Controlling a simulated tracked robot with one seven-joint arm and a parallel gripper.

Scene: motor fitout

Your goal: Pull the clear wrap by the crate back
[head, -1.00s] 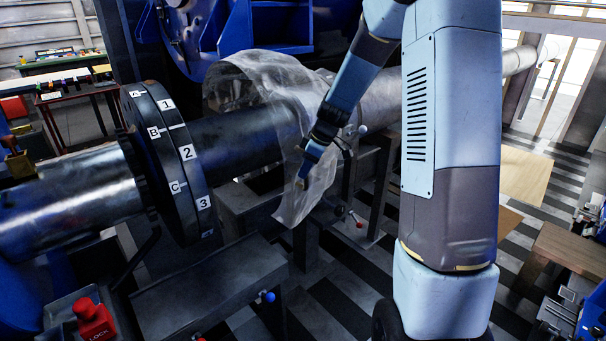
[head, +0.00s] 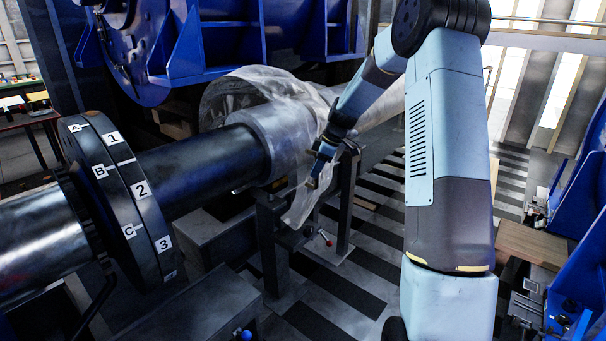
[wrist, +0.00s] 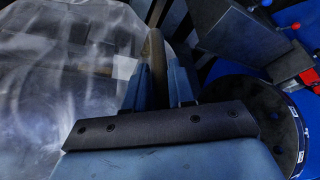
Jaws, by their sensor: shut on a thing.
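The clear wrap (head: 290,112) hangs as a see-through sheet around the right part of the dark shaft (head: 215,160), with a loose edge hanging down in front. My gripper (head: 318,178) is at that front edge and is shut on the wrap. The exact pinch is partly hidden there by the fingers. I cannot make out a crate by the wrap.
A dark flange (head: 125,195) marked with letters and numbers sits on the shaft at the left. A stand (head: 345,200) with a red-knobbed lever is below the wrap. Blue machine housing (head: 220,40) is behind.

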